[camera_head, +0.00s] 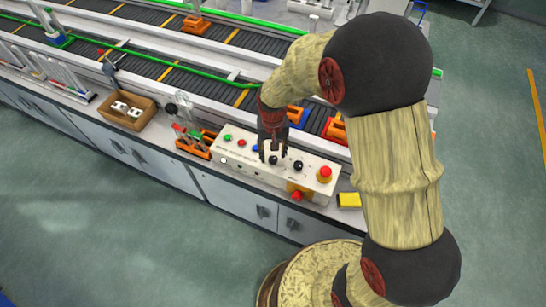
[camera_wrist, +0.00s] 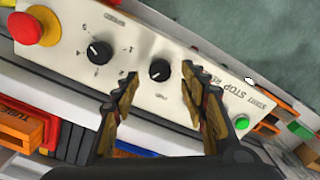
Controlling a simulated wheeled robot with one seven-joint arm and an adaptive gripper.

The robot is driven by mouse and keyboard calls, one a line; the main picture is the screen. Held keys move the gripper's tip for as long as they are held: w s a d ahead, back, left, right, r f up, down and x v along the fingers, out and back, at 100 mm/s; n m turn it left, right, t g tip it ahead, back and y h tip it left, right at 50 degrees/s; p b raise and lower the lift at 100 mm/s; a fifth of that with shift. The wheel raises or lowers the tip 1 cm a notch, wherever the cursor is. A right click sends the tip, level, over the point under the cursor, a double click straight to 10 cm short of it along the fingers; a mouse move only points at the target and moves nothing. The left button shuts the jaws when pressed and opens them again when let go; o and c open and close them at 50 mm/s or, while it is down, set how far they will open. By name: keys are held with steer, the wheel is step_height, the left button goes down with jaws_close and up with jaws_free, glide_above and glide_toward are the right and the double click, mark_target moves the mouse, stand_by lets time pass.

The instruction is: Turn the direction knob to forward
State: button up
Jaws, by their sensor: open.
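The white control panel (camera_head: 247,168) lies on the bench front and also fills the upper wrist view (camera_wrist: 210,78). It carries two black knobs. One knob (camera_wrist: 160,71) sits between the fingertips of my gripper (camera_wrist: 160,75), with a gap visible on each side. In the head view, this knob (camera_head: 273,160) is just below my gripper (camera_head: 273,155). The other knob (camera_wrist: 100,52), with marks around it, is outside the left finger; it also shows in the head view (camera_head: 298,165). My gripper is open and empty.
A red emergency button on a yellow base (camera_wrist: 38,25) is at the panel's end. A green button (camera_wrist: 301,130) is at the other end. A wooden box (camera_head: 128,110) and an orange tool rack (camera_head: 195,145) stand left of the panel. A conveyor (camera_head: 160,65) runs behind.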

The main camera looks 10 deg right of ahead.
mark_target(273, 160)
steer(key=shift+f, duration=1.4)
steer(key=shift+c, duration=0.7)
jaws_close()
